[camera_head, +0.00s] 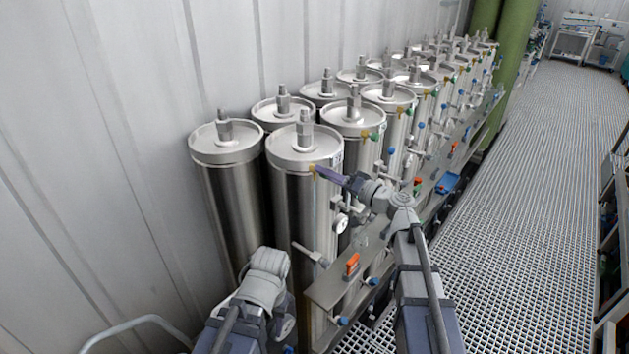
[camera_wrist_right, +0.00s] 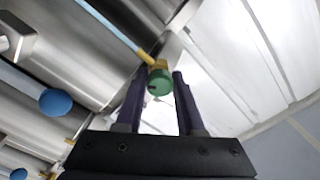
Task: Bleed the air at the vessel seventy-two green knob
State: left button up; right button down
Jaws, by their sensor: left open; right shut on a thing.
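The green knob (camera_wrist_right: 160,82) sits on a small yellow fitting (camera_wrist_right: 157,64) in the right wrist view. My right gripper (camera_wrist_right: 157,85) has its two dark fingers on either side of the knob and is shut on it. In the head view my right gripper (camera_head: 322,173) reaches the upper rim of the nearest steel vessel (camera_head: 295,205) and hides the knob there. A vessel number cannot be read. My left gripper (camera_head: 265,275) is low at the front, left of the right arm. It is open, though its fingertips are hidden.
Several more steel vessels (camera_head: 352,120) stand in rows behind, with green and blue knobs on their sides. An orange-handled valve (camera_head: 352,262) sits on the low rail in front. A grated walkway (camera_head: 520,220) on the right is clear. A corrugated wall (camera_head: 110,130) stands left.

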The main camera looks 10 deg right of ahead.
jog(key=m, duration=0.8)
jog(key=shift+m, duration=0.3)
jog(key=shift+c, duration=2.4)
grip_release()
